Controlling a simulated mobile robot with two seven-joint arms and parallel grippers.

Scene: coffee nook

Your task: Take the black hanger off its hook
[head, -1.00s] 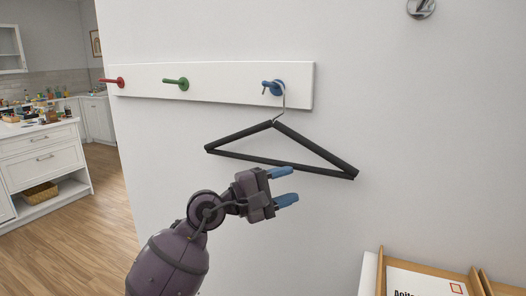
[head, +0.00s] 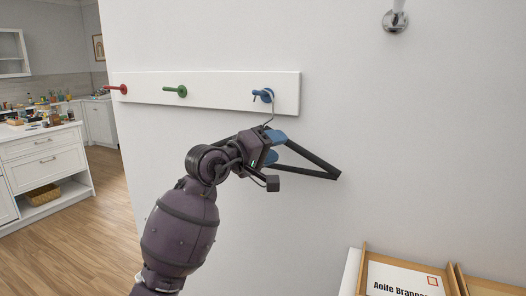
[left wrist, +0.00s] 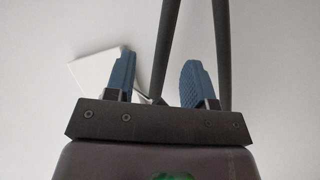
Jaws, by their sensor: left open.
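The black hanger (head: 316,172) hangs by its metal wire hook from the blue hook (head: 263,96) on the white wall rail. My left gripper (head: 276,146) is in front of the hanger, just below its wire neck, and hides the hanger's left part. In the left wrist view the blue fingers of the gripper (left wrist: 155,82) are apart. One black hanger bar (left wrist: 164,50) runs between the fingers there, and another bar (left wrist: 221,50) passes by the right finger. I cannot tell whether the fingers touch the hanger. My right gripper is not in view.
The white rail (head: 215,91) also bears a green hook (head: 177,91) and a red hook (head: 117,89). A wooden tray (head: 449,284) with a name card (head: 400,280) is at the lower right. Bare wall surrounds the hanger.

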